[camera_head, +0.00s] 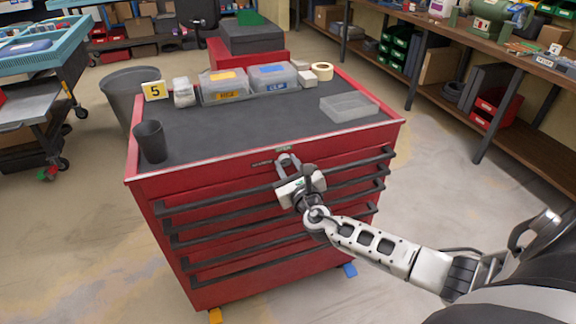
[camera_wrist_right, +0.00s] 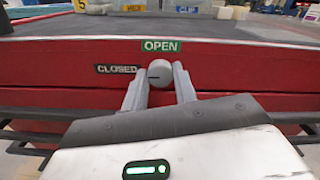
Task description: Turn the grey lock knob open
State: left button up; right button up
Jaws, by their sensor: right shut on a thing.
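The grey lock knob (camera_wrist_right: 160,70) sits on the upper front of the red tool cabinet (camera_head: 250,165). A dark line on its face lies roughly level, toward the CLOSED label (camera_wrist_right: 116,69). The green OPEN label (camera_wrist_right: 161,46) is above the knob. My right gripper (camera_head: 287,160) is at the cabinet's top front edge. In the right wrist view, its two grey fingers are on either side of the knob, shut on it. In the head view the gripper mostly hides the knob. My left gripper is not in view.
Black drawer handles (camera_head: 230,230) run across the cabinet front below the gripper. On the cabinet's dark top stand a black cup (camera_head: 151,141), clear bins (camera_head: 223,84), a number 5 sign (camera_head: 154,90) and an empty clear tray (camera_head: 349,107). The middle of the top is clear.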

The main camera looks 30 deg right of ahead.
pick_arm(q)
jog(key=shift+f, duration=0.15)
pick_arm(e)
jog(key=m+b, duration=0.2)
jog(key=m, duration=0.1)
jog(key=shift+f+m, duration=0.2)
jog(key=shift+m, duration=0.1)
jog(key=shift+m+b, duration=0.7)
jog(key=shift+m, duration=0.3)
jog(key=m+b, duration=0.2)
jog(key=m, duration=0.2)
jog(key=m+b, duration=0.1)
jog(key=m, duration=0.3)
jog(key=shift+d+m+b, duration=0.1)
jog(key=shift+m+b, duration=0.25)
jog(key=shift+m, duration=0.85)
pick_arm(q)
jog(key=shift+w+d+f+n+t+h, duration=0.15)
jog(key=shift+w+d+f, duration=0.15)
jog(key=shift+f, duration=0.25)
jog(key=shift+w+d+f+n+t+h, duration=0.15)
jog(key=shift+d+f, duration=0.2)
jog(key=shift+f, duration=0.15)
pick_arm(e)
jog(key=shift+m, duration=0.9)
jog(key=shift+r, duration=0.1)
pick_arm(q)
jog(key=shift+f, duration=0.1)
